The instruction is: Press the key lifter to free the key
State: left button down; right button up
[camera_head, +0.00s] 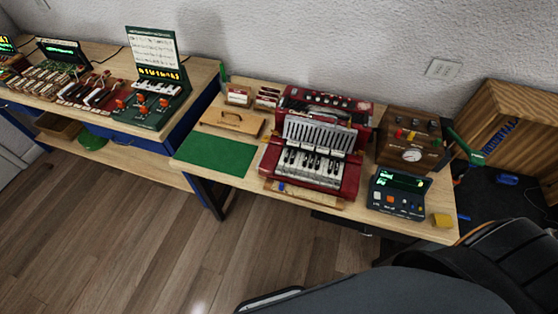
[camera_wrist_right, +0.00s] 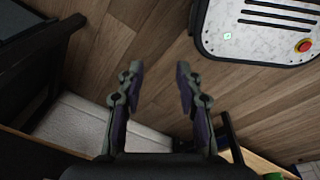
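A red piano action (camera_head: 318,150) with a slotted metal plate and a short row of white and black keys (camera_head: 309,167) stands on the wooden bench. A narrow wooden strip (camera_head: 303,196) lies along its front edge, with a small blue piece on it. I cannot make out which part is the key lifter. My right gripper (camera_wrist_right: 158,72) is open and empty, its two fingers apart over the wooden floor, away from the piano action. My left gripper is in neither view.
A green mat (camera_head: 214,154) lies left of the action, a wooden box with a dial (camera_head: 410,143) and a dark control panel (camera_head: 398,194) right of it. A yellow block (camera_head: 442,220) sits near the bench's front right corner. Another bench with keyboards (camera_head: 95,92) stands at left.

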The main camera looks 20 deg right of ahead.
grip_shut()
jog(key=shift+a, duration=0.15)
dwell(0.5)
dwell(0.4)
